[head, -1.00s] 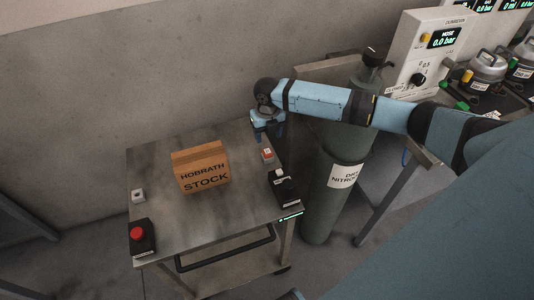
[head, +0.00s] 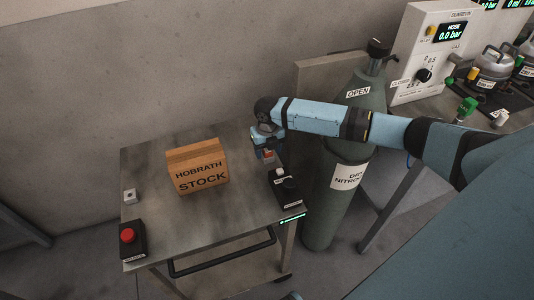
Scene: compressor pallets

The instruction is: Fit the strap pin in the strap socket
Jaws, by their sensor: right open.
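My right gripper (head: 267,153) points down over the far right part of the metal cart top. It is open, at a small red-and-white block (head: 268,157) that it partly hides. I cannot tell if the fingers touch the block. A small pale block with a dark spot (head: 130,196) sits at the cart's left edge. A black unit with a pale knob (head: 286,188) sits at the right edge. The labels are too small to read, so I cannot tell which is the strap pin or the strap socket. My left gripper is not in view.
A cardboard box marked Hobrath Stock (head: 197,168) stands mid-cart (head: 228,219). A red button box (head: 131,240) is at the front left corner. A tall grey-green gas cylinder (head: 324,211) stands right of the cart, beside a bench with a gauge panel (head: 430,55).

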